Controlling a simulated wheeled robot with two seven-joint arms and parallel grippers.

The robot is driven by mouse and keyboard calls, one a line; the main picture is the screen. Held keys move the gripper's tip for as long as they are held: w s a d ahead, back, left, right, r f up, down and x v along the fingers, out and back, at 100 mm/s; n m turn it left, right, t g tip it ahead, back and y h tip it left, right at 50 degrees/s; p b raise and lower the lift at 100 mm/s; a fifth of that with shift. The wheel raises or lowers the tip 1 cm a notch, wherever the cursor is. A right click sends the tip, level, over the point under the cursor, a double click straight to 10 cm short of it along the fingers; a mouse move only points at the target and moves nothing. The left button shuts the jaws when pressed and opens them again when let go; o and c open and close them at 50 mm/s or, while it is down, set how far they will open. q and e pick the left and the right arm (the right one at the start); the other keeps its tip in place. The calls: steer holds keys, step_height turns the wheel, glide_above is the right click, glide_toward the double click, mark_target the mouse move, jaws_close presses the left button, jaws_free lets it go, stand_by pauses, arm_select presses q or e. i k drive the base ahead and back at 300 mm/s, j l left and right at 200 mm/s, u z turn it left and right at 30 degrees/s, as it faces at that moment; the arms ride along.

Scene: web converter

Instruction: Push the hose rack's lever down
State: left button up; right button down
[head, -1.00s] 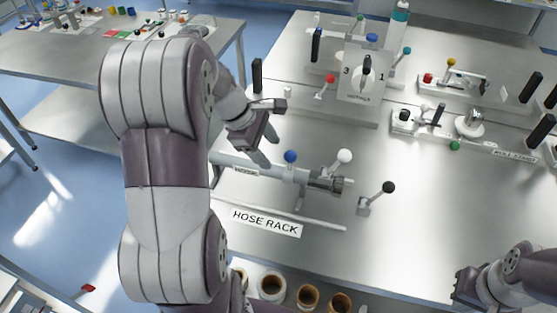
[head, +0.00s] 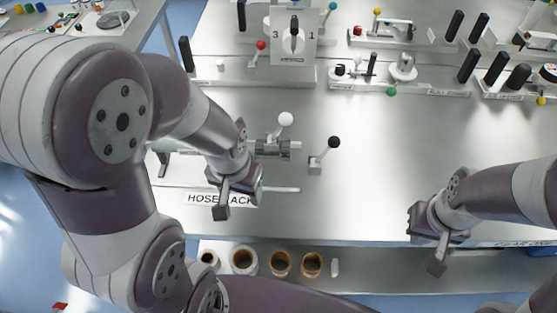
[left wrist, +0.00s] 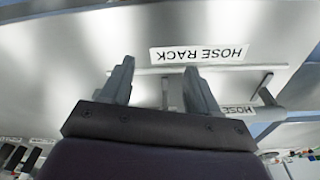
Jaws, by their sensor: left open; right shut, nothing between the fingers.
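The hose rack's grey pipe fitting (head: 272,150) lies on the steel table, with a white-knobbed lever (head: 286,120) standing up from it. A black-knobbed lever (head: 326,151) stands tilted on a small grey base just to its right. My left gripper (head: 236,198) is open and empty over the HOSE RACK label (head: 198,198), left of and nearer than both levers. My left arm hides the pipe's left part and the blue knob. In the left wrist view the open fingers (left wrist: 160,85) show before the upside-down label (left wrist: 198,53). My right gripper (head: 425,245) is shut and empty near the table's front edge.
Several round pots (head: 244,260) stand below the table's front edge. The tabletop right of the black-knobbed lever is clear.

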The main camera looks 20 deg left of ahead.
mark_target(333, 142)
steer(key=l, duration=1.65)
